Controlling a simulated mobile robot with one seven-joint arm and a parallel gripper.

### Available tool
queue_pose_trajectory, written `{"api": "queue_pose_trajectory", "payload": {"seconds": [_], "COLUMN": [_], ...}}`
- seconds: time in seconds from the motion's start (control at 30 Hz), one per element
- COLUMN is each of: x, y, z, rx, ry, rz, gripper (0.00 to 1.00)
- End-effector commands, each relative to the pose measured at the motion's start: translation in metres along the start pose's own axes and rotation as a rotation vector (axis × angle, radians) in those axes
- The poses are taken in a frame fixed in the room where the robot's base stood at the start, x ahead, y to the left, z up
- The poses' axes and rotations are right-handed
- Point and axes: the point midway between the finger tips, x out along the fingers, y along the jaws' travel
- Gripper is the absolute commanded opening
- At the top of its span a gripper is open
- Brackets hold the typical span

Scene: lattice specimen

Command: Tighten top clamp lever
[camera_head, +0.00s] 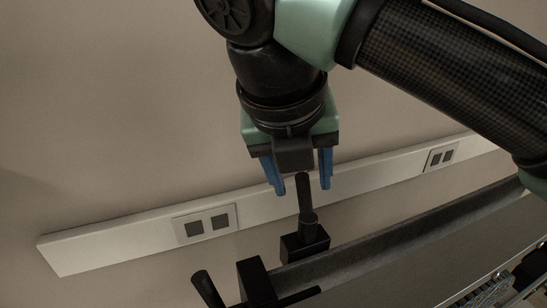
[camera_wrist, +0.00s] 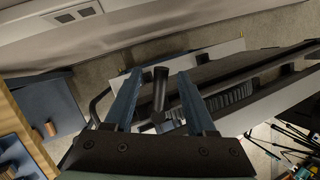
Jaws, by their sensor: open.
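The black clamp lever (camera_head: 305,195) is a roughly upright round handle on a dark clamp block (camera_head: 305,245) at the edge of the machine frame. My gripper (camera_head: 303,187) is open and points down, with one blue finger on each side of the lever's upper end in the head view. In the wrist view the lever (camera_wrist: 160,90) stands between the two blue fingers of my gripper (camera_wrist: 159,75), with visible gaps on both sides. The lever's foot is partly hidden by the gripper body there. No contact shows.
A second black handle (camera_head: 207,289) and a dark block (camera_head: 254,282) are at the lower left of the head view. A white wall rail (camera_head: 110,245) with sockets runs behind. A blue-grey cabinet (camera_wrist: 48,108) is at the left in the wrist view, loose tools (camera_wrist: 290,140) at the right.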

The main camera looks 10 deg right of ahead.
Motion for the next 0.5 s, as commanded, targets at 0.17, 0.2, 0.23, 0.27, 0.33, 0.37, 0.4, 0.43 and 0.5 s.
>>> {"api": "queue_pose_trajectory", "payload": {"seconds": [0.17,0.2,0.23,0.27,0.33,0.37,0.4,0.43,0.5], "x": [0.0155,0.0166,0.0171,0.0174,0.0177,0.0176,0.0175,0.0174,0.0173], "y": [0.0004,0.0003,0.0002,0.0001,-0.0001,-0.0002,-0.0002,-0.0002,-0.0002], "z": [-0.0006,-0.0004,-0.0002,-0.0001,0.0002,0.0003,0.0003,0.0004,0.0004], "rx": [0.000,-0.001,0.000,0.000,0.000,0.000,0.000,0.000,0.000], "ry": [-0.001,-0.001,-0.001,-0.001,-0.001,-0.001,-0.001,-0.001,-0.001], "rz": [0.001,0.001,0.000,0.000,0.000,0.000,0.000,0.000,0.000], "gripper": [0.56,0.56,0.56,0.56,0.56,0.56,0.56,0.56,0.56]}}
